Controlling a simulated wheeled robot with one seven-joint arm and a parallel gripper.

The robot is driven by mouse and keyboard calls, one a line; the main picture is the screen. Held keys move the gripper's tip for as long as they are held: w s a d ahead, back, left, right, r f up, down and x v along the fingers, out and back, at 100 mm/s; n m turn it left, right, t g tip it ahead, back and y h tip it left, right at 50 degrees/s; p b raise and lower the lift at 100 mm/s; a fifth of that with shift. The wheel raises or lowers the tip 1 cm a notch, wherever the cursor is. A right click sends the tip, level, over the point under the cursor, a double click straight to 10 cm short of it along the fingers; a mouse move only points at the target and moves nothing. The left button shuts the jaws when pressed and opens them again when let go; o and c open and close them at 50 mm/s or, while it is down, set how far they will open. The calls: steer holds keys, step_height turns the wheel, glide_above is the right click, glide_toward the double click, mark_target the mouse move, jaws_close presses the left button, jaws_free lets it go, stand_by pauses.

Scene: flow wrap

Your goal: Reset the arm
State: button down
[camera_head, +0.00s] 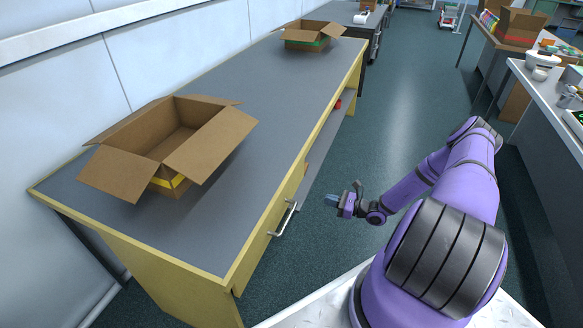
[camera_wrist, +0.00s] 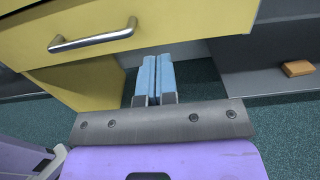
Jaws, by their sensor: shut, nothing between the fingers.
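My purple arm reaches out over the floor on the right in the head view. My gripper (camera_head: 333,199) is beside the front of the yellow table, apart from it and lower than its grey top. In the wrist view my gripper (camera_wrist: 155,80) shows its two light blue fingers side by side, shut with nothing between them. A yellow drawer front (camera_wrist: 190,25) with a metal handle (camera_wrist: 93,38) is just beyond the fingers. The handle also shows in the head view (camera_head: 284,218).
An open cardboard box with a yellow stripe (camera_head: 172,184) stands on the near part of the table (camera_head: 265,103). Another open box with a green stripe (camera_head: 305,43) stands at its far end. An orange-brown block (camera_wrist: 298,68) lies on the lower shelf. A white-topped counter (camera_head: 545,95) stands right.

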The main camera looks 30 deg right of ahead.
steer(key=a+r+n+g+h, duration=0.1)
steer(key=a+r+n+g, duration=0.4)
steer(key=r, duration=0.8)
steer(key=s+a+r+n+g+h, duration=0.1)
steer(key=a+r+n+g, duration=0.25)
steer(key=r+n, duration=0.65)
steer(key=a+r+n+g+h, duration=0.1)
steer(key=a+r+n+g, duration=0.4)
steer(key=r, duration=1.2)
steer(key=s+a+r+n+h, duration=0.2)
steer(key=s+a+r+h, duration=0.1)
steer(key=s+r, duration=0.3)
steer(key=s+a+r+n+h, duration=0.25)
steer(key=s+r, duration=0.25)
steer(key=r, duration=0.3)
steer(key=s+a+r+n+t+h, duration=0.1)
steer(key=s+r+n+t, duration=0.1)
steer(key=s, duration=0.5)
steer(key=s+a+r+n+t+h, duration=0.1)
steer(key=s+r+t+h, duration=0.1)
steer(key=s+r, duration=0.3)
steer(key=shift+s+r+n+t, duration=0.3)
steer(key=shift+s+n+t, duration=0.05)
steer(key=shift+s, duration=0.8)
